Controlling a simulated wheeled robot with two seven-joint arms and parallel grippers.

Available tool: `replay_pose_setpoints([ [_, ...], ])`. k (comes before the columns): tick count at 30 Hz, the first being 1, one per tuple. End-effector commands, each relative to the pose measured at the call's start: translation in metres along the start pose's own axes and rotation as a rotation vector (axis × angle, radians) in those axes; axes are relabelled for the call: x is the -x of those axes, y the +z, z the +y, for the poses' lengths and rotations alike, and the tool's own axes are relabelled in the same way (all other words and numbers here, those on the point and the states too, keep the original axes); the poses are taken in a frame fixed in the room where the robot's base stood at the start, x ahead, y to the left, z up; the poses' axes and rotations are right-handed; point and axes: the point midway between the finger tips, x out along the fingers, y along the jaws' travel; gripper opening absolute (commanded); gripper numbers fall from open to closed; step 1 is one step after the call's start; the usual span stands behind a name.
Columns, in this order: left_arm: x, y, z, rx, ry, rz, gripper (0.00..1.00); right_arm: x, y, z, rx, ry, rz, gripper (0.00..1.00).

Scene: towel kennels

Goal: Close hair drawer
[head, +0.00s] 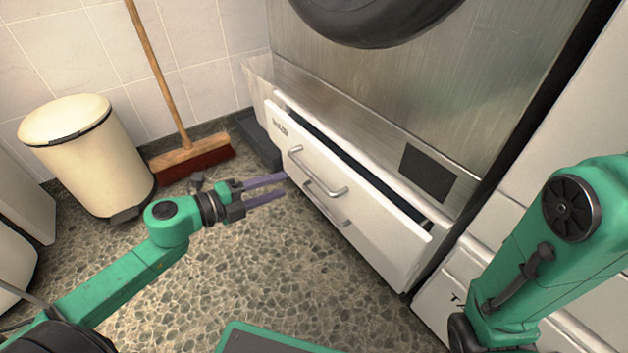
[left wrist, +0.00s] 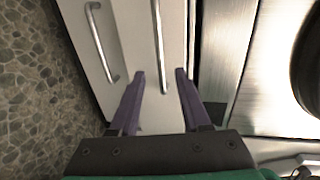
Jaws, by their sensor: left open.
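The white drawer (head: 345,193) in the base of the steel machine stands pulled out a little, with a dark gap along its top edge. Small dark lettering marks its front, too small to read surely. The drawer front has an upper bar handle (head: 320,172) and there is a lower bar handle (head: 326,204) below. My left gripper (head: 284,185) is open and empty, close to the handles' left ends. In the left wrist view, the spread purple fingers (left wrist: 158,72) point at the white front, with one handle (left wrist: 158,45) ahead between them. My right gripper is out of view.
A steel machine (head: 400,85) with a round dark door ring rises above the drawer. A cream bin (head: 85,160) and a broom (head: 190,158) stand at the left wall. A white cabinet adjoins at the right. The pebbled floor (head: 260,260) in front is mostly clear.

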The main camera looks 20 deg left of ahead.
Motion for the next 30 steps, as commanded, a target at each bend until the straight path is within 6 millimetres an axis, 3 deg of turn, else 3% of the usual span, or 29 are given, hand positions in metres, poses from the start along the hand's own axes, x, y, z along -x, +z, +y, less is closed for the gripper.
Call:
replay_pose_setpoints([
  [2, -0.017, 0.001, 0.004, -0.009, -0.002, -0.001, 0.47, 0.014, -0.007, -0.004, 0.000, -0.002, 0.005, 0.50],
  [15, -0.086, 0.002, -0.003, 0.000, -0.003, -0.005, 0.47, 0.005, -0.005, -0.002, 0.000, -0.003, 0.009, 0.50],
  [19, -0.098, 0.001, -0.001, -0.001, 0.000, -0.003, 0.47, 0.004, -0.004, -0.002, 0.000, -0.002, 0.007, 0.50],
  [26, -0.100, 0.001, 0.000, -0.002, 0.000, -0.002, 0.47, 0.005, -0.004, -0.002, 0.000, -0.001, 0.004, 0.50],
  [27, -0.100, 0.001, 0.000, -0.002, 0.000, -0.002, 0.43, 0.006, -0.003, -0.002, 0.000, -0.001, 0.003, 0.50],
  [30, -0.100, 0.001, 0.000, -0.002, 0.000, -0.002, 0.05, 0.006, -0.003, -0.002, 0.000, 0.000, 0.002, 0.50],
])
